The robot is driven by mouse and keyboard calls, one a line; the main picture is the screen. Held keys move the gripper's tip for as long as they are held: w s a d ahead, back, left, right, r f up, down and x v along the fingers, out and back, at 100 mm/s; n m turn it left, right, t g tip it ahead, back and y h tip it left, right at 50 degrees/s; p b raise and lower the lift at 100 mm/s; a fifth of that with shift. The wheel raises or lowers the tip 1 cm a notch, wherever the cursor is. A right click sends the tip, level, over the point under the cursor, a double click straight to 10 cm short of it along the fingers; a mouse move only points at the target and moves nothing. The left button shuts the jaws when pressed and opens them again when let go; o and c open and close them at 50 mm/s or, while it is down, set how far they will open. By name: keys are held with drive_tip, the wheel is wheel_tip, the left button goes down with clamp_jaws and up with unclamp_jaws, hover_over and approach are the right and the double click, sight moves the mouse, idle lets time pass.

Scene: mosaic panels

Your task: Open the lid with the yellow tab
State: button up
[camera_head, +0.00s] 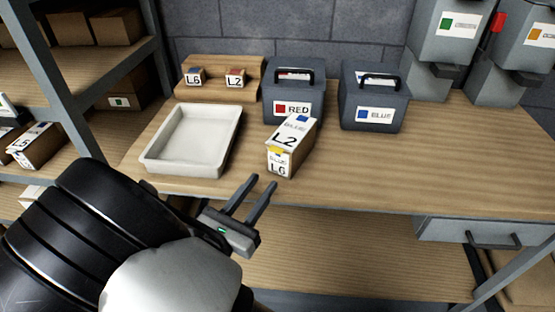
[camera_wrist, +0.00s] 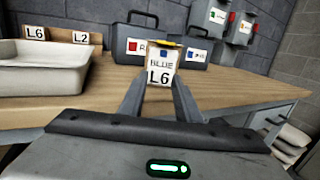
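A small cardboard box (camera_head: 290,148) stands on the wooden bench. It has white labels reading BLUE, L2 and L6. A yellow tab (camera_head: 275,150) sits at the near upper edge of its lid, which looks shut. In the wrist view the box (camera_wrist: 160,74) faces me, with the yellow tab (camera_wrist: 166,43) along its top. My gripper (camera_head: 262,181) is open and empty, in front of the bench edge and short of the box. In the wrist view the box appears beyond and between the two fingertips (camera_wrist: 158,88), apart from them.
A white tray (camera_head: 150,163) is left of the box. Dark cases labelled RED (camera_head: 273,98) and BLUE (camera_head: 388,122) stand behind it. A wooden stand (camera_head: 250,68) with L6 and L2 tags is at the back. The bench's right side (camera_head: 470,165) is clear.

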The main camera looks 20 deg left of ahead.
drive_tip(key=shift+t, duration=0.6)
drive_tip(key=s+f, duration=0.1)
drive_tip(key=s+f+b, duration=0.1)
drive_tip(key=s, duration=0.1)
drive_tip(key=s+a+f+b, duration=0.1)
drive_tip(key=shift+s+f, duration=0.1)
drive_tip(key=shift+s, duration=0.2)
clamp_jaws()
drive_tip(key=x, duration=0.3)
drive_tip(key=b+x, duration=0.1)
drive_tip(key=x, duration=0.2)
drive_tip(key=b+x, duration=0.1)
drive_tip(key=x, duration=0.2)
drive_tip(key=shift+s+d+r, duration=0.1)
drive_tip(key=shift+d+r, duration=0.15)
wheel_tip(320, 180, up, 3)
drive_tip(key=shift+f, duration=0.2)
drive_tip(key=shift+r, duration=0.8)
drive_tip(key=shift+r, duration=0.1)
